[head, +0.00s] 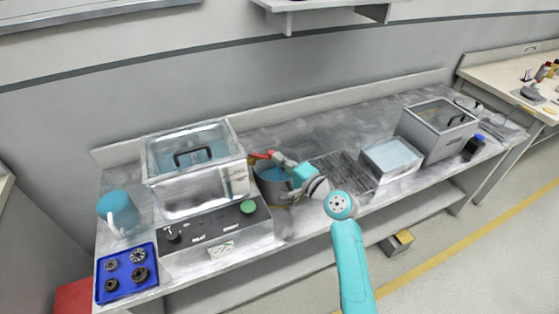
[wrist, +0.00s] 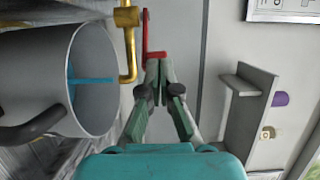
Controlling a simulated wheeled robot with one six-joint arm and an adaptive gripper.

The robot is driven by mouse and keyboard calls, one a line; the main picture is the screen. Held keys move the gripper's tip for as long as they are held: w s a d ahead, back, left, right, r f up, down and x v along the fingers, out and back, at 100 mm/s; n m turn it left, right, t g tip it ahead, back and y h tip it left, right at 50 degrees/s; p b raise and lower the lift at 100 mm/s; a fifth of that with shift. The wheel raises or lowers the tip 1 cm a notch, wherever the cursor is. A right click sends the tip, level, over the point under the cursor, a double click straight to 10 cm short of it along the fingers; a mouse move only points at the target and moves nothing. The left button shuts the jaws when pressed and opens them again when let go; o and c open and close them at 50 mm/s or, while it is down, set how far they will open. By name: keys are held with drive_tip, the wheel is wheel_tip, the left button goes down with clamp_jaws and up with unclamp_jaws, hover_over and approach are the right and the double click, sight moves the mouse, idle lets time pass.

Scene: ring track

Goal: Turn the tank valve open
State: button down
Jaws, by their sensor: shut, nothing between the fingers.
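The valve has a red lever (wrist: 152,54) on a brass spout (wrist: 128,45). In the head view the red lever (head: 262,155) shows beside the right wall of the clear-sided tank (head: 185,190). My gripper (wrist: 158,62) is shut and empty. Its fingertips are right at the red lever in the wrist view; whether they press on it I cannot tell. In the head view my gripper (head: 283,160) reaches the lever from the right, and my wrist hides part of the area. A grey pot (wrist: 55,80) with a dark handle stands beside the spout.
The tank stands on a grey control unit with a green button (head: 248,207). At right are an open water basin (head: 370,170) and a lidded grey box (head: 440,145).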

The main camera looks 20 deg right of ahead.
drive_tip(key=shift+w+d+n+y, duration=0.3)
drive_tip(key=shift+n+y, duration=0.1)
drive_tip(key=shift+y, duration=0.2)
drive_tip(key=shift+w+d+n+g+y, duration=0.5)
drive_tip(key=shift+w+n+g+y, duration=0.25)
drive_tip(key=shift+y, duration=0.25)
drive_tip(key=shift+w+d+n+g+y, duration=0.5)
drive_tip(key=shift+w+n+g+y, duration=0.2)
drive_tip(key=shift+y, duration=0.3)
drive_tip(key=shift+w, duration=0.1)
drive_tip(key=shift+d, duration=0.1)
